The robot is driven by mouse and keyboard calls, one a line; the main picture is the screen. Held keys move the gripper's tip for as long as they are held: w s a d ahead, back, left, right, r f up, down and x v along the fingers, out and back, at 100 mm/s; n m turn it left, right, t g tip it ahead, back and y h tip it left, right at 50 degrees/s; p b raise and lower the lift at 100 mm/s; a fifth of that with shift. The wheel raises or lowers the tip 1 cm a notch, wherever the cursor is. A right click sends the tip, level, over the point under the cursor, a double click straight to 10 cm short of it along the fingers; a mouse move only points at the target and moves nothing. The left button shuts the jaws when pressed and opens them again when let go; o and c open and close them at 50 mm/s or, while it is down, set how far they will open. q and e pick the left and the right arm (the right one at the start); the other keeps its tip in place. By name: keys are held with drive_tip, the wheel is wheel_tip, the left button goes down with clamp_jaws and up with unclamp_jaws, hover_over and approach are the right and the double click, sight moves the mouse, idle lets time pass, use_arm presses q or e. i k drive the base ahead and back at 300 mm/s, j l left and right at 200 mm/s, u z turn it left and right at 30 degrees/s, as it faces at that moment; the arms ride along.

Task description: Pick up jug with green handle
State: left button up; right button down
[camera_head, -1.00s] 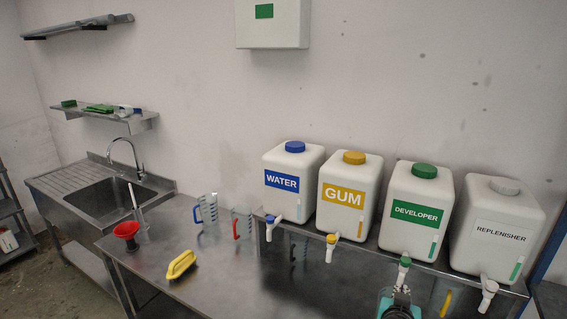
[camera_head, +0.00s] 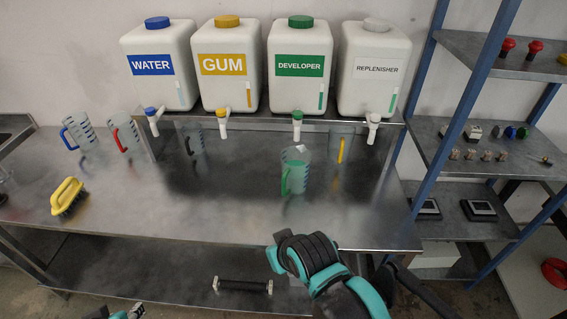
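The jug with the green handle (camera_head: 297,171) stands upright on the steel table, in front of the developer container. It is clear with markings, and its green handle faces left and toward me. My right arm comes in from the bottom right, with its black and teal links in front of the table edge, apart from the jug. No fingers of my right gripper can be made out. A small teal and grey part of my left arm shows at the bottom left edge; I cannot tell its finger opening. Neither arm touches the jug.
Jugs with blue (camera_head: 79,132), red (camera_head: 124,133), black (camera_head: 191,139) and yellow (camera_head: 341,146) handles stand on the table. A yellow brush (camera_head: 67,196) lies at left. White containers with taps stand on the raised shelf behind. Blue-framed shelving (camera_head: 455,110) bounds the right. The table's front middle is clear.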

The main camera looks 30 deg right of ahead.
sight(295, 161)
drive_tip(key=l+z, duration=0.5)
drive_tip(key=i+l+z, duration=0.15)
drive_tip(key=z, duration=0.35)
drive_tip(key=i+l+z, duration=0.2)
drive_tip(key=l+z, duration=0.3)
